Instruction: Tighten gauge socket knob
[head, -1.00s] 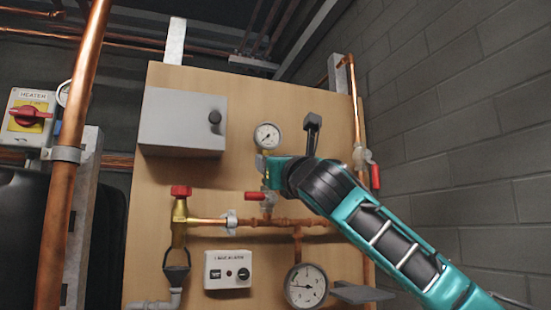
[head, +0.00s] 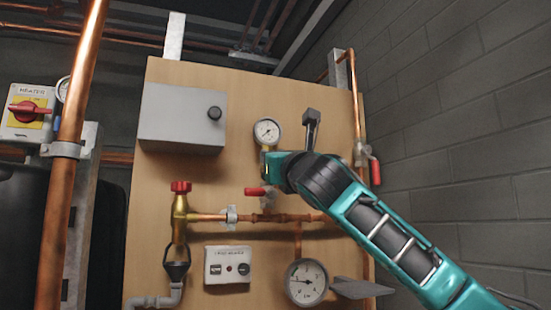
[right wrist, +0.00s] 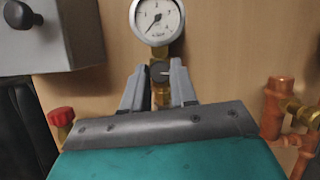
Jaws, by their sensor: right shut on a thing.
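The round white gauge (head: 267,131) is at the upper middle of the wooden board, and it also shows in the right wrist view (right wrist: 157,19). Right below it, a dark round socket knob (right wrist: 160,72) sits on a brass fitting. My right gripper (right wrist: 160,84) has one finger on each side of this knob and is shut on it. In the head view my right wrist and arm hide most of the gripper (head: 265,163) and the knob. My left gripper is not in view.
A grey box (head: 182,120) is left of the gauge. Below are a red lever valve (head: 255,191), copper pipe (head: 290,218) and a larger gauge (head: 306,282). Another red-handled valve (head: 375,172) is at the right. A thick copper pipe (head: 72,150) stands at the far left.

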